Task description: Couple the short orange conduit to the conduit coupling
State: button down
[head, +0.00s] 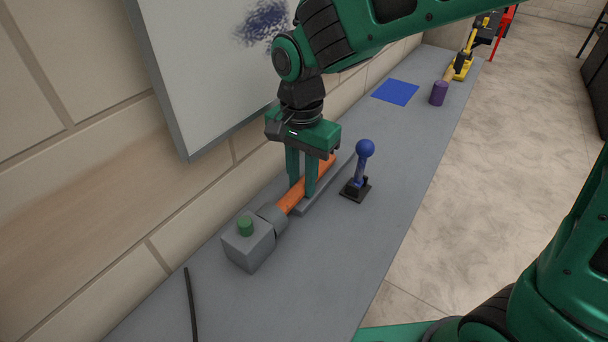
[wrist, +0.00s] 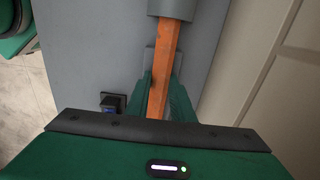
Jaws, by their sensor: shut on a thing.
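The short orange conduit (head: 290,200) lies level, low over a grey cradle strip on the bench. My gripper (head: 302,193) points down and is shut on the conduit around its middle. The grey conduit coupling (head: 272,217) is a round collar on a grey box (head: 248,243) with a green button on top. The conduit's near end meets the collar's mouth in the head view. In the wrist view the orange conduit (wrist: 165,58) runs between the green fingers (wrist: 160,98) up to the grey collar (wrist: 171,9). I cannot tell how deep the end sits inside it.
A blue-knobbed lever (head: 362,165) stands on a black base right of the conduit. A thin black rod (head: 190,305) lies at the near left. A purple cylinder (head: 439,93) and a blue square (head: 396,92) are farther back. The wall runs along the left.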

jog(key=c, duration=1.5)
grip_release()
jog(key=shift+o, duration=0.2)
jog(key=shift+r, duration=0.15)
notch_tip(320, 180, up, 10)
jog(key=shift+r, duration=0.25)
